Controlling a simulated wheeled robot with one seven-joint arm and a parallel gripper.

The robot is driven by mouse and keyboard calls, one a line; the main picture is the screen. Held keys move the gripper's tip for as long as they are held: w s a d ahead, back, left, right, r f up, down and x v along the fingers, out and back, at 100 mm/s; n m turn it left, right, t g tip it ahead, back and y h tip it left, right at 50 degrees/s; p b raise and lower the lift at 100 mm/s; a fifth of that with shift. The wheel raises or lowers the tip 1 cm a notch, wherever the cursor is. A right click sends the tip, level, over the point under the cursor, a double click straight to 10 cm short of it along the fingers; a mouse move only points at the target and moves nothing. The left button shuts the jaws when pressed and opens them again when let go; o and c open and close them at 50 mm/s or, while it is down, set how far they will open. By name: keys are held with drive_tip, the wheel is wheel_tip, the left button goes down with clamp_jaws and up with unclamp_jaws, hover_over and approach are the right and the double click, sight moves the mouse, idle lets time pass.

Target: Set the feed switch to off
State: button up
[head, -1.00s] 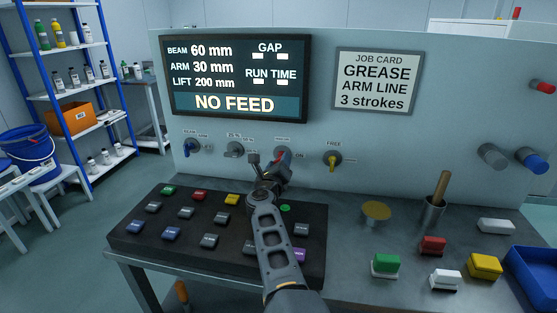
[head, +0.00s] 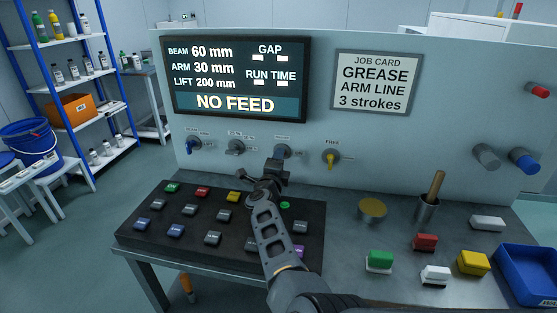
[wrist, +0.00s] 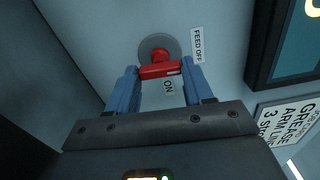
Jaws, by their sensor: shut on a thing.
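The feed switch (wrist: 160,70) is a red bar handle on a round grey plate in the wrist view. The bar sits between my gripper's two blue fingers (wrist: 154,86), and the gripper is shut on it. A white mark is at the bar's right end, on the side of the "FEED OFF" label (wrist: 197,44). The "ON" label (wrist: 168,87) is below the bar in that picture. In the head view my gripper (head: 281,160) is at the switch's grey plate (head: 283,150) and hides the red handle. The display (head: 235,104) reads "NO FEED".
Similar rotary switches stand left (head: 236,147) and right (head: 331,157) of it. A dark button console (head: 150,246) lies beneath my arm. A job card (head: 375,82) is on the panel. A cup with a wooden handle (head: 428,208) and a blue tray (head: 530,272) stand on the right.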

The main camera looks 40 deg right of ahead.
drive_tip(key=shift+a+n, duration=0.1)
drive_tip(key=shift+n, duration=0.4)
drive_tip(key=o, duration=1)
drive_tip(key=shift+o, duration=0.2)
drive_tip(key=shift+p+v, duration=1.15)
drive_tip(key=shift+v, duration=2.7)
drive_tip(key=shift+s+a, duration=0.1)
